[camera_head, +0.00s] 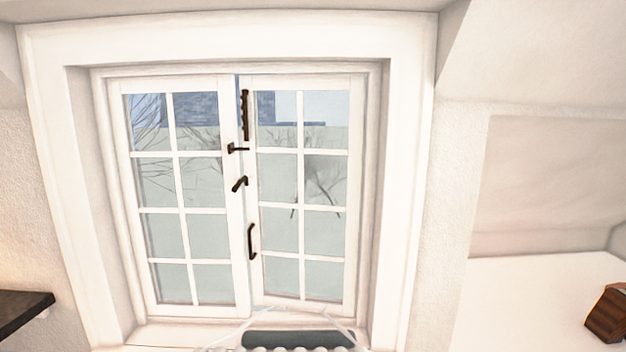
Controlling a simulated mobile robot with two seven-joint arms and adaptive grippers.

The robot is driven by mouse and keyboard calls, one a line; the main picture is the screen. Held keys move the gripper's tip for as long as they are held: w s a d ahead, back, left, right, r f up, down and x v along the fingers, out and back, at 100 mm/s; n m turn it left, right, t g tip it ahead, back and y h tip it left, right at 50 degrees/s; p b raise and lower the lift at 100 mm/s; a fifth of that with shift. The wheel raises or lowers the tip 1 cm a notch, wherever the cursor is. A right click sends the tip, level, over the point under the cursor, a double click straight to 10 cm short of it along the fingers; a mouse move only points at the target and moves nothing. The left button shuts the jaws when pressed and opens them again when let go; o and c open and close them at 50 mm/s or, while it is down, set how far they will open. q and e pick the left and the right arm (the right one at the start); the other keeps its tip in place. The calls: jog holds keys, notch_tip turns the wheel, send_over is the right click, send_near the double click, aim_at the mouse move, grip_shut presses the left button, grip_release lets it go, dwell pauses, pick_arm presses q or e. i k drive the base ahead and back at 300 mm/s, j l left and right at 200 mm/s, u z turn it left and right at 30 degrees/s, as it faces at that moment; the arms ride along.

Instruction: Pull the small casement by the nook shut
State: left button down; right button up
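The small casement window has two white paned sashes, a left sash (178,154) and a right sash (302,150), in a deep white frame. The right sash looks slightly ajar: its lower edge slants, and a thin blue gap shows between the sashes at the top. A dark curved pull handle (252,241) is on the right sash near the meeting edge. Above it are a dark lever (240,184), a small dark catch (238,149) and a long dark bar (245,115). Neither of my grippers is in view.
A white sill (190,335) runs below the window. A dark grey object (296,340) with pale bumps and thin clear lines is at the bottom edge. A dark shelf (22,312) juts in at left. A recessed nook (540,290) at right holds a brown wooden block (607,316).

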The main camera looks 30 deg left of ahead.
aim_at(353, 83)
jog(key=i+j, duration=0.25)
jog(key=i+u, duration=0.1)
jog(key=u, duration=1.1)
